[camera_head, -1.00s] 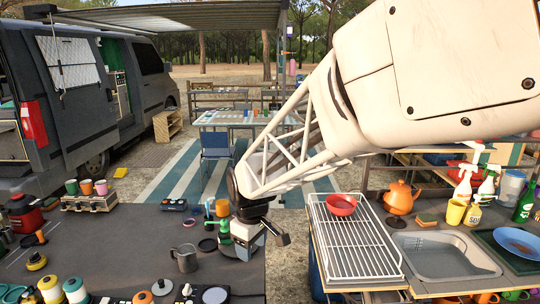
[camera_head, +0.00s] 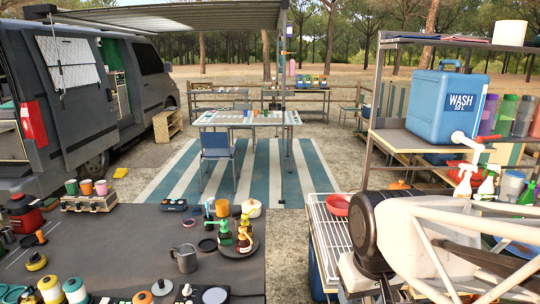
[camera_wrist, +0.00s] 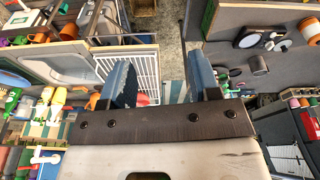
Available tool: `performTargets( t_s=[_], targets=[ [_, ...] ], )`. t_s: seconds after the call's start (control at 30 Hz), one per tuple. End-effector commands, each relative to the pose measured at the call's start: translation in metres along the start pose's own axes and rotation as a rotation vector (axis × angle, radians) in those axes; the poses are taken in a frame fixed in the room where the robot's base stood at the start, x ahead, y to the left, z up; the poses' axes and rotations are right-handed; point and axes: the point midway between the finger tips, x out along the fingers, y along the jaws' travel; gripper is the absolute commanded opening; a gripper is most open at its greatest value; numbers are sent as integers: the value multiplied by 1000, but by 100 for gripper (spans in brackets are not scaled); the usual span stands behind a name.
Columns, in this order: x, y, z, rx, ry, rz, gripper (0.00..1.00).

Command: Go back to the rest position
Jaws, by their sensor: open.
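My gripper (camera_wrist: 162,82) shows in the wrist view with its two blue-grey fingers spread wide. Nothing is held between them. Below the gap lie the ground and a bit of the striped mat, with the white wire rack (camera_wrist: 135,65) at the left finger and the dark table (camera_wrist: 275,70) on the right. In the head view my arm is folded at the lower right, over the washing counter. It hides the sink and most of the counter's right part. The fingertips cannot be made out there.
The dark table (camera_head: 120,245) holds a metal mug (camera_head: 185,258), sauce bottles (camera_head: 244,236) on a round tray, and several jars. A red bowl (camera_head: 337,204) sits on the rack. A shelf with a blue water container (camera_head: 446,103) stands at right. The striped mat (camera_head: 262,175) is clear in the middle.

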Motion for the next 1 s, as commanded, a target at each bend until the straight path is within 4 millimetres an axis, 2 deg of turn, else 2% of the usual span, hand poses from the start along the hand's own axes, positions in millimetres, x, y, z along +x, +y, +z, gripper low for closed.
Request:
performTargets(
  t_s=[0.1, 0.3, 1.0],
  targets=[
    [-3, 9, 25, 80, 14, 9, 56],
    [-4, 15, 48, 159, 23, 16, 56],
    [-4, 16, 52, 172, 24, 17, 56]
  ],
)
